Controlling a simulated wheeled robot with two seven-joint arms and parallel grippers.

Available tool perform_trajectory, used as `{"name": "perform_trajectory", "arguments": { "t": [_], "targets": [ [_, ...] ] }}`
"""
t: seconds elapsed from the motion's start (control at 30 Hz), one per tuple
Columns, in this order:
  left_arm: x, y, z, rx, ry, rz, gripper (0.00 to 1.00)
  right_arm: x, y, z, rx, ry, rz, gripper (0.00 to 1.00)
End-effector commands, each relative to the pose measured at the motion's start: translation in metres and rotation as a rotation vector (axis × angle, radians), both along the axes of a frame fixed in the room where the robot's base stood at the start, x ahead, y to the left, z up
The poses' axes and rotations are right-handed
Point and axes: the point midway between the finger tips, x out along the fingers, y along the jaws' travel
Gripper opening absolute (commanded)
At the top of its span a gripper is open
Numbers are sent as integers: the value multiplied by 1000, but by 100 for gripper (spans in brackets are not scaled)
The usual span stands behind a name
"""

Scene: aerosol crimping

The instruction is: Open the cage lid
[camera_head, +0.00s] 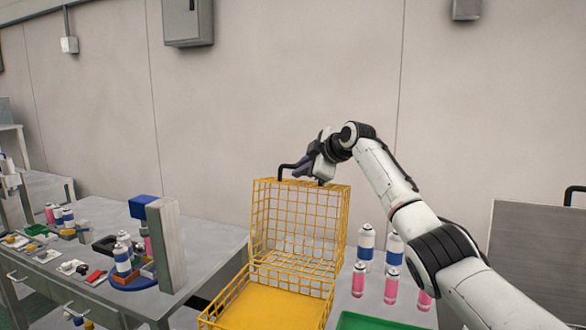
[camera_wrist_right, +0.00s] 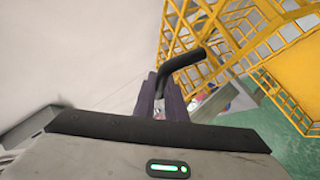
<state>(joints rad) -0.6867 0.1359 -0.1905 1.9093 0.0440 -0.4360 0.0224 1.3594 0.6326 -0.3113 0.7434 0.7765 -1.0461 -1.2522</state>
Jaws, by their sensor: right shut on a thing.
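The yellow wire cage (camera_head: 270,308) stands on the table in the lower middle of the head view, with its top open toward me. Its mesh lid (camera_head: 300,225) stands raised, roughly upright, at the back of the cage. A black handle (camera_head: 284,169) sits at the lid's top edge; it also shows in the right wrist view (camera_wrist_right: 185,68). My right gripper (camera_head: 303,166) is at this top edge, its purple fingers (camera_wrist_right: 168,98) shut on the handle. My left gripper is not in view.
White-and-blue cans (camera_head: 366,243) and pink cans (camera_head: 391,287) stand right of the cage, beneath my right arm. A green tray (camera_head: 370,321) is at the bottom edge. A side table (camera_head: 205,238) on the left holds a grey upright post (camera_head: 167,245), bottles and small parts.

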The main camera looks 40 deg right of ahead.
Motion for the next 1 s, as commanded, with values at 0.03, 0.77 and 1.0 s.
{"name": "perform_trajectory", "arguments": {
  "t": [0.03, 0.77, 1.0],
  "targets": [
    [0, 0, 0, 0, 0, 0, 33, 0, 3, -2, 3, 5, 7, 0],
    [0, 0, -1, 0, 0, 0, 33, -1, 1, -1, 3, 3, 3, 29],
    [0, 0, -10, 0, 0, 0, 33, -17, 0, 6, 0, 1, 2, 29]
  ]
}}
